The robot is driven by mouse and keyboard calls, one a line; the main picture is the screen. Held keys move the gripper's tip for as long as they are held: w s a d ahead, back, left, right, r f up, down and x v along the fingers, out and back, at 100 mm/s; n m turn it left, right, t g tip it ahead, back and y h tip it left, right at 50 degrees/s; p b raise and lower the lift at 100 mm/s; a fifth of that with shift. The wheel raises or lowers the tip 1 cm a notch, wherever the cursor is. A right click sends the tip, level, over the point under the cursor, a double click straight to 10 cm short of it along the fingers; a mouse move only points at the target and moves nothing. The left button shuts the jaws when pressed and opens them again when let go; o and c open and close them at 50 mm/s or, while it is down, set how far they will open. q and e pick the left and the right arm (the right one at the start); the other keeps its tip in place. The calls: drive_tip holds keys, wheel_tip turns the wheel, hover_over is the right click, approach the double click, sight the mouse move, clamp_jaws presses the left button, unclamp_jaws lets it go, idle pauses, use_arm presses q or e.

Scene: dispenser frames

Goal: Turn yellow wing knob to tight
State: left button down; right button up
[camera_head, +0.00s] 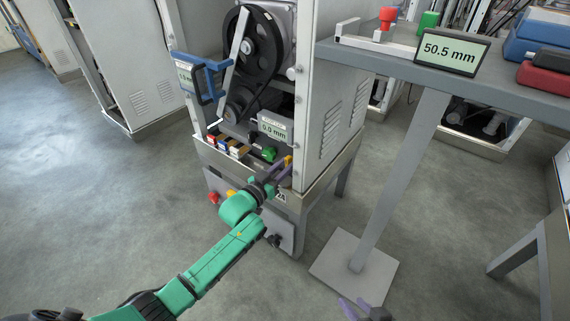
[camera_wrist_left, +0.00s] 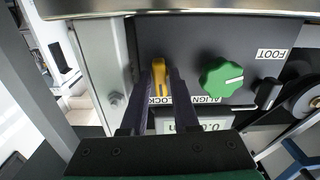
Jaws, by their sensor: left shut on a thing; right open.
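The yellow wing knob (camera_wrist_left: 158,72) sits on a dark panel, above the LOCK lettering in the left wrist view. It also shows small in the head view (camera_head: 288,160). My left gripper (camera_wrist_left: 158,90) has a finger on each side of the knob and is shut on it. Its fingers partly cover the panel around the knob. In the head view my green left arm reaches up to the machine front, with the left gripper (camera_head: 281,170) at the knob. My right gripper (camera_head: 364,309) is open and empty at the bottom edge, low over the floor.
A green knob (camera_wrist_left: 222,77) and a black FOOT switch (camera_wrist_left: 268,94) sit right of the yellow knob in the wrist view. A display reading 0.0 mm (camera_head: 272,130) is close by. A grey table (camera_head: 400,66) with a 50.5 mm display (camera_head: 450,52) stands at right.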

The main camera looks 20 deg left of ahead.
use_arm(q)
drive_tip(key=shift+f+m, duration=0.1)
drive_tip(key=shift+m, duration=0.4)
use_arm(e)
drive_tip(key=shift+d+r, duration=0.15)
drive_tip(key=shift+d, duration=0.15)
use_arm(q)
drive_tip(key=c, duration=0.8)
unclamp_jaws()
drive_tip(key=p+v, duration=0.4)
drive_tip(key=v, duration=1)
drive_tip(key=shift+s+p, duration=0.3)
drive_tip(key=shift+p, duration=0.05)
use_arm(e)
drive_tip(key=s+d+r+g+h, duration=0.4)
drive_tip(key=s+d+r+g, duration=0.1)
drive_tip(key=d, duration=0.4)
drive_tip(key=shift+s+d+r+m+g, duration=0.3)
drive_tip(key=shift+s+r, duration=0.15)
drive_tip(key=shift+r, duration=0.15)
